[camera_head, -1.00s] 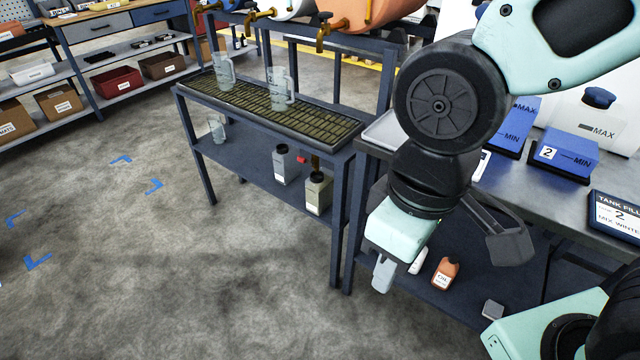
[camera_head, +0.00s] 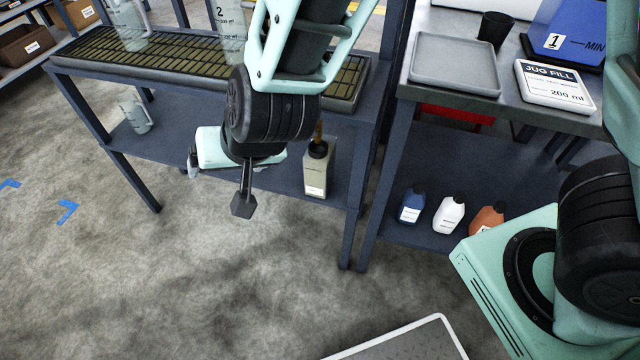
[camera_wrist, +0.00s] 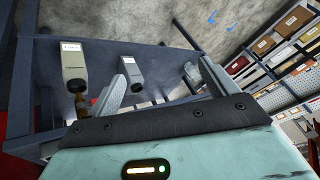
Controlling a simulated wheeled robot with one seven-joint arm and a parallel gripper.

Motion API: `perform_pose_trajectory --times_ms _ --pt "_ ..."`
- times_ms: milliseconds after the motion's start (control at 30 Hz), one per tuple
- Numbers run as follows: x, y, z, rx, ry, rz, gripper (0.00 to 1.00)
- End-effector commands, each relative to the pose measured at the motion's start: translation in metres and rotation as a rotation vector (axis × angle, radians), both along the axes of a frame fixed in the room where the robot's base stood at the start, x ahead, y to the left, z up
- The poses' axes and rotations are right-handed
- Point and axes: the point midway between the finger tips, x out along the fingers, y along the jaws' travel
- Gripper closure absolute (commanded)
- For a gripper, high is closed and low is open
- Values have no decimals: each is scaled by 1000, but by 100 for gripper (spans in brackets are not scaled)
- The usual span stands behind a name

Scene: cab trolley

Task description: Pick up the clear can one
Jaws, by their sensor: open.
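A pale grey can (camera_head: 318,170) with a black cap and an amber spout stands upright on the rack's lower shelf. It also shows in the wrist view (camera_wrist: 74,70), left of my gripper. A second similar can (camera_wrist: 131,74) stands beside it, just beyond my left finger in the wrist view; my arm hides it in the head view. I cannot read which can is one. My gripper (camera_wrist: 166,66) is open and empty, and in the head view (camera_head: 194,162) it is over the lower shelf, left of the can with the spout.
A clear jug (camera_head: 135,112) stands on the lower shelf (camera_head: 180,140) at left. Two clear jugs, one marked 2 (camera_head: 228,35), stand on the grated top (camera_head: 175,55). Blue (camera_head: 411,204), white (camera_head: 449,213) and orange (camera_head: 487,219) bottles sit under the right bench. Rack legs flank the shelf.

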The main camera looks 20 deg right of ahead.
Motion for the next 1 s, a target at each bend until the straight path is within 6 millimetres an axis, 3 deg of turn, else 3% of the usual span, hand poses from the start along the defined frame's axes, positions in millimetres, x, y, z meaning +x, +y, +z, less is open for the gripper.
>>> perform_pose_trajectory --times_ms 33,100,300,400,533,733,867,1000 --pt "14 1 -53 -14 -46 -84 15" --pt "35 -5 -93 -43 -132 -210 15" --pt "66 -48 -192 -222 -430 -532 15" --pt "66 -72 -223 -336 -595 -650 15" --pt "56 -95 -245 -465 -775 -751 15" --pt "44 -110 -251 -569 -922 -819 15" --pt "54 -120 -250 -582 -942 -829 15" --pt "76 -137 -250 -581 -940 -830 15"
